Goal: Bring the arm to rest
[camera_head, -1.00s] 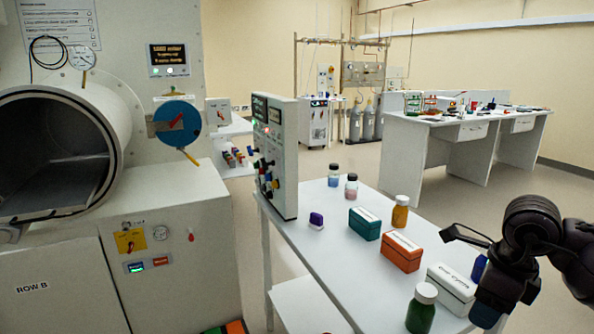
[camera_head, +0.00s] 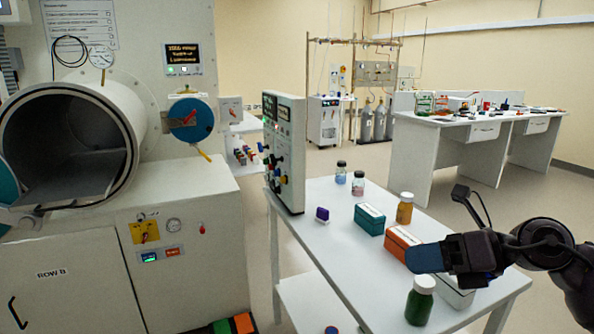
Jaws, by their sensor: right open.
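My right arm comes in from the right edge. Its black gripper (camera_head: 428,259), with blue fingertip pads, points left above the near right part of the white table (camera_head: 330,262). It is open, and I see nothing held between its fingers. In the picture it covers part of the orange box (camera_head: 400,240) and most of a white box (camera_head: 456,294). A green bottle with a white cap (camera_head: 419,303) stands in front of and below it. I cannot tell the exact gap between gripper and boxes. My left gripper is not in view.
A teal box (camera_head: 369,220), an amber bottle (camera_head: 404,210), two small vials and a purple item stand on the table. A control panel (camera_head: 285,150) stands at its far left. Floor is clear behind the table.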

